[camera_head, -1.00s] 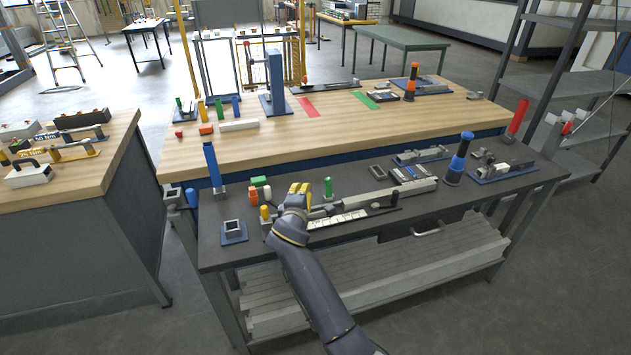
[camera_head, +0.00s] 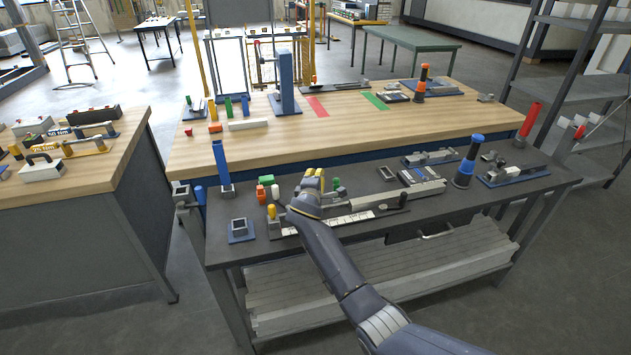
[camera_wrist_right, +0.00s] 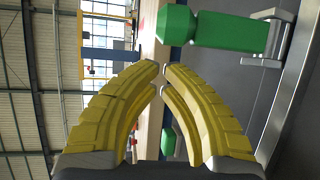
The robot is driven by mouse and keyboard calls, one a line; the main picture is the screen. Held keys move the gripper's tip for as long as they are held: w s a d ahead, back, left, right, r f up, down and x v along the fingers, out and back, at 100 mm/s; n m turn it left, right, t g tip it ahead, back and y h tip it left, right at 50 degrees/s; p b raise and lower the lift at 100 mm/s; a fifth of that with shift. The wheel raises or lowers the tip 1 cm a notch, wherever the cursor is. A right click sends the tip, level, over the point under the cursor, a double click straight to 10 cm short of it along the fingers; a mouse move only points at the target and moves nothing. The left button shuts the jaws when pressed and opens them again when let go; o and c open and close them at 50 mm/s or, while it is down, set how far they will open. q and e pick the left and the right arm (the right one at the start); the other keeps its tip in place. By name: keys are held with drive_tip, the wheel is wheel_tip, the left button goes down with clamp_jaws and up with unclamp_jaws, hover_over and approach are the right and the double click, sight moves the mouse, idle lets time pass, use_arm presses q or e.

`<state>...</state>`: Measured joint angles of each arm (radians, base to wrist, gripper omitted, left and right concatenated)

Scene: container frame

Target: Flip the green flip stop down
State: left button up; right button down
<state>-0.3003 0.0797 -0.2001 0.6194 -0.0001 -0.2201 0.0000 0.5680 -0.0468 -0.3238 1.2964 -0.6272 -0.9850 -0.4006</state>
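A green flip stop (camera_head: 337,183) stands upright on the dark front bench, just right of my right gripper (camera_head: 314,178) in the head view. In the right wrist view the green flip stop (camera_wrist_right: 228,30) is large, at the top right, with a grey metal bracket at its base. It is beside the yellow fingers and apart from them. My right gripper (camera_wrist_right: 161,70) has its fingertips almost together, with nothing held between them. My left gripper is in neither view.
A grey rail with a white scale (camera_head: 345,219) lies in front of the gripper. A blue-black tool (camera_head: 467,163) stands at right.

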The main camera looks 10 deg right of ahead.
drive_tip(key=shift+s+d+r, duration=0.15)
drive_tip(key=shift+s+d, duration=0.35)
drive_tip(key=shift+s, duration=0.35)
drive_tip(key=shift+s+d+r, duration=0.15)
drive_tip(key=shift+s+d, duration=0.3)
drive_tip(key=shift+s, duration=0.4)
drive_tip(key=shift+s+d, duration=0.1)
drive_tip(key=shift+d, duration=0.05)
